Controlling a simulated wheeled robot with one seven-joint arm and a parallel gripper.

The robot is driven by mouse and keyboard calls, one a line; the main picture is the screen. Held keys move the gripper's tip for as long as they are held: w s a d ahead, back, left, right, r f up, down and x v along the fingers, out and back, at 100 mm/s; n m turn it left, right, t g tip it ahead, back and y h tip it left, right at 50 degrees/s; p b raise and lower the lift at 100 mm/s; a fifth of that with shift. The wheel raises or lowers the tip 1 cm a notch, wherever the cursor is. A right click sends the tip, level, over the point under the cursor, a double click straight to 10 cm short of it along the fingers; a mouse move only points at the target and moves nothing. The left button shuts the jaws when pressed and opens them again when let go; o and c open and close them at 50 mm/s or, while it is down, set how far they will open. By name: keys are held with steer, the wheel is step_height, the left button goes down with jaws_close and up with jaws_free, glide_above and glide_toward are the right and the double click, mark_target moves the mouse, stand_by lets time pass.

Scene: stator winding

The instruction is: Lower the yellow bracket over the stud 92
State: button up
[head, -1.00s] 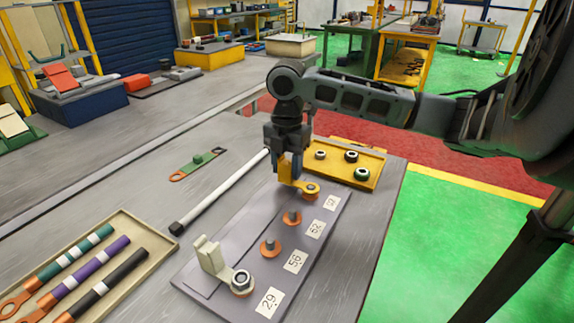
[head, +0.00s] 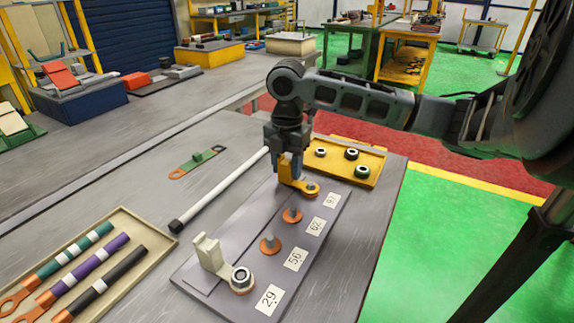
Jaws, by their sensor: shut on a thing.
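My gripper (head: 290,168) is shut on the yellow bracket (head: 288,182), gripping its upright part. The bracket's flat ring end (head: 311,189) is around or right over the farthest stud of the grey board (head: 228,232), beside a label (head: 331,200) that seems to read 92. A sliver of copper shows under the ring; whether the ring rests on it is not clear. Two bare studs with copper rings, 62 (head: 292,214) and 56 (head: 270,244), stand nearer. A cream bracket (head: 208,252) sits at stud 29 with a nut (head: 241,277) on it.
A yellow tray (head: 338,178) with several nuts lies just behind the board. A white rod with dark ends (head: 222,190) lies left of the board, and a green part (head: 197,162) beyond it. A beige tray (head: 128,216) of coloured cables is at front left.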

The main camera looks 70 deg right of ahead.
steer(key=shift+f, duration=0.2)
steer(key=o, duration=1.1)
steer(key=shift+o, duration=0.2)
step_height(320, 180, up, 7)
steer(key=p, duration=0.5)
